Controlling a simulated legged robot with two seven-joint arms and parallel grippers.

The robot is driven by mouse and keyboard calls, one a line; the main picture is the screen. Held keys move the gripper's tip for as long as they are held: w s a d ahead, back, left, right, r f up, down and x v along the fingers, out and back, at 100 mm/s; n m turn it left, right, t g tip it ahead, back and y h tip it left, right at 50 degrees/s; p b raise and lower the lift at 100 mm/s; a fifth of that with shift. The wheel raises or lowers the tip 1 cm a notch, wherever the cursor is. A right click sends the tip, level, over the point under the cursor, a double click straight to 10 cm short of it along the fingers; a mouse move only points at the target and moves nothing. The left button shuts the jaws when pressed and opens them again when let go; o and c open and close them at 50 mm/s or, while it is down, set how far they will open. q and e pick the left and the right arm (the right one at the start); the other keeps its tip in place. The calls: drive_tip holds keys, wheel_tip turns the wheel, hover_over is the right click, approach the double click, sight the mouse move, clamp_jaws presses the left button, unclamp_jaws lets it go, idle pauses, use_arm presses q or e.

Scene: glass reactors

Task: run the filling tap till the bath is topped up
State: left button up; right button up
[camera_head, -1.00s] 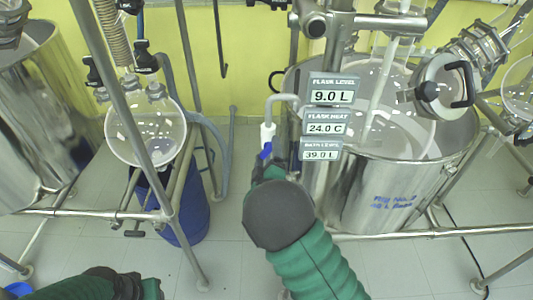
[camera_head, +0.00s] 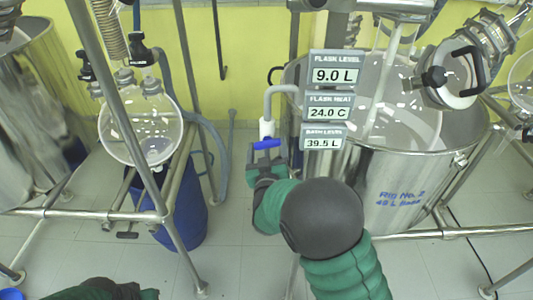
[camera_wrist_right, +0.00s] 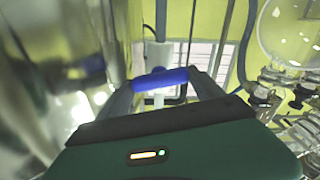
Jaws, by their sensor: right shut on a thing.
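The filling tap has a blue handle (camera_head: 267,144) on a white body (camera_head: 267,128) below a bent grey pipe (camera_head: 280,89). The handle now lies crosswise to the pipe. My right gripper (camera_head: 267,160) is shut on the handle, which shows between its fingers in the right wrist view (camera_wrist_right: 160,79). The bath is the large steel vessel (camera_head: 400,190) right of the tap, with a glass flask inside. The bath level sign (camera_head: 324,137) reads 39.5 L. Part of my left arm shows at the bottom left; its fingers are out of view.
Signs above read flask level 9.0 L (camera_head: 336,67) and flask heat 24.0 C (camera_head: 329,106). A round glass flask (camera_head: 140,125) hangs in a steel frame at left, above a blue drum (camera_head: 180,205). Steel rails (camera_head: 430,234) run in front of the bath. Tiled floor between is clear.

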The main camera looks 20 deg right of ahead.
drive_tip(key=shift+s+f+m+b, duration=0.1)
drive_tip(key=shift+f+m+b, duration=0.15)
drive_tip(key=shift+m+b, duration=0.35)
drive_tip(key=shift+f+m+b, duration=0.25)
drive_tip(key=shift+m+b, duration=0.15)
drive_tip(key=shift+m, duration=0.4)
drive_tip(key=shift+r, duration=0.1)
drive_tip(key=o, duration=1.4)
drive_tip(key=shift+w, duration=0.3)
drive_tip(key=shift+c, duration=0.2)
drive_tip(key=shift+s+r, duration=0.2)
drive_tip(key=b+v, duration=0.5)
drive_tip(key=v, duration=1.1)
drive_tip(key=shift+s+b, duration=0.25)
drive_tip(key=shift+b, duration=0.05)
